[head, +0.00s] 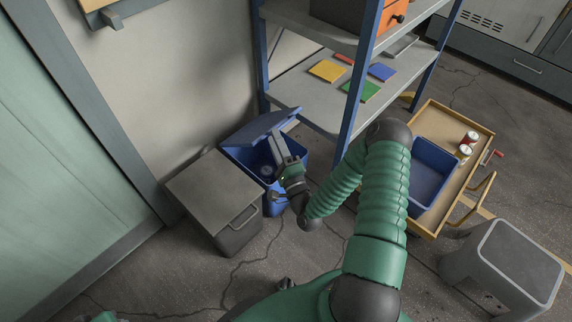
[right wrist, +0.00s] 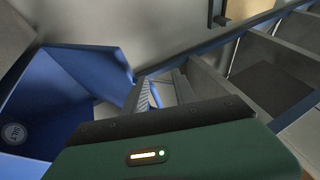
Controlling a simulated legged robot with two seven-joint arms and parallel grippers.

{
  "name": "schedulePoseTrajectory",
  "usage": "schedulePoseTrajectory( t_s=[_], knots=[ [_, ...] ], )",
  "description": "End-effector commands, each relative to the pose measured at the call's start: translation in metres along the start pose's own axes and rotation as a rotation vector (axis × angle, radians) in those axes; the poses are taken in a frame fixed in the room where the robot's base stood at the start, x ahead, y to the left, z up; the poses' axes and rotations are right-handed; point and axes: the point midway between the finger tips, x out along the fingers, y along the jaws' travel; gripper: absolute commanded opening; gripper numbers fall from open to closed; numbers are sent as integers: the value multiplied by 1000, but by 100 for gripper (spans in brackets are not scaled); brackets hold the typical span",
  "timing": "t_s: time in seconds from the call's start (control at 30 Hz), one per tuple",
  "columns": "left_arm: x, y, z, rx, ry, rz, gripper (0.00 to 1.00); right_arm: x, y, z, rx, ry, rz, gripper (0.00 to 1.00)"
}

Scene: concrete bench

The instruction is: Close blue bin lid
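The blue bin (head: 273,206) stands on the floor between a grey bin and the shelf. Its blue lid (head: 258,127) is raised, tilted up at the back toward the wall. Contact with the lid cannot be told. My left gripper is out of view.
A grey lidded bin (head: 212,190) stands close on the left. A blue-posted shelf (head: 310,98) with coloured flat items stands close on the right. A wooden cart (head: 468,172) with a blue tub (head: 432,172) and a grey stool (head: 515,262) are farther right.

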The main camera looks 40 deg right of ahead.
Motion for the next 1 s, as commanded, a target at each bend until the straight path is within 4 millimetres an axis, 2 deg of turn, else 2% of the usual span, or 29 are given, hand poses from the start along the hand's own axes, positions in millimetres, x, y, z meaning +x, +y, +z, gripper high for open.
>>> schedulePoseTrajectory(
  t_s=[0.23,0.8,1.0],
  knots=[
    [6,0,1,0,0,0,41,-21,7,-6,0,9,2,33],
    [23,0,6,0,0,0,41,-68,16,-8,-5,12,0,33],
    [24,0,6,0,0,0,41,-73,15,-7,-6,12,-1,33]
  ],
)
